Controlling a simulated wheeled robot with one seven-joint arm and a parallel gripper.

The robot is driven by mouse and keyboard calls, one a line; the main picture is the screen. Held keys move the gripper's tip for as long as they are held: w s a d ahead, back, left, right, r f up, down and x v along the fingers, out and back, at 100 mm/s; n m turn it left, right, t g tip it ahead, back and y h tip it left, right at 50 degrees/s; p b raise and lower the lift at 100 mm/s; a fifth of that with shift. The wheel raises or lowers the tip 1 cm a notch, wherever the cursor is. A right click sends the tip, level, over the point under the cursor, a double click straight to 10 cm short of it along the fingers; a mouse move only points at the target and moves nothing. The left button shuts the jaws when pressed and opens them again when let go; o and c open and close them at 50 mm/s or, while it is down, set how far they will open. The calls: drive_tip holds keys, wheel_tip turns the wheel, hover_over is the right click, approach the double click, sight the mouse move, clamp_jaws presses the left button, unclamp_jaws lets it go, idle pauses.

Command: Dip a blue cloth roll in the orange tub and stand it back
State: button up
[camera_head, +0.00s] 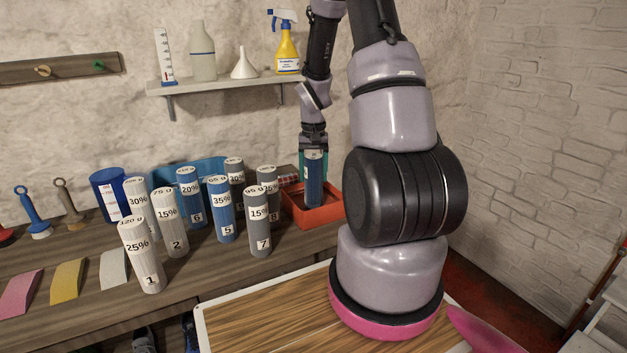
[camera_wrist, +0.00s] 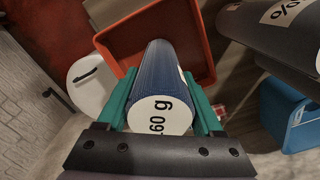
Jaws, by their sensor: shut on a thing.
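My gripper (camera_head: 313,165) is shut on a blue cloth roll (camera_head: 314,181) and holds it upright at the orange tub (camera_head: 318,217). In the wrist view the roll (camera_wrist: 163,75) sits between the green fingers of my gripper (camera_wrist: 165,95), its white end marked "60 g" facing the camera. The orange tub (camera_wrist: 207,50) lies beyond the roll there. I cannot tell whether the roll's lower end touches the tub's floor. Two other blue rolls, number 6 (camera_head: 192,200) and number 5 (camera_head: 221,212), stand on the bench to the left.
White rolls 1 (camera_head: 142,258) and 2 (camera_head: 170,225) and grey roll 7 (camera_head: 258,225) stand close together left of the tub, with more behind. A blue tub (camera_head: 160,176) is behind them. A shelf (camera_head: 215,85) with bottles and a funnel hangs above.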

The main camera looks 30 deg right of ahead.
sight(313, 156)
drive_tip(key=shift+r, duration=4.75)
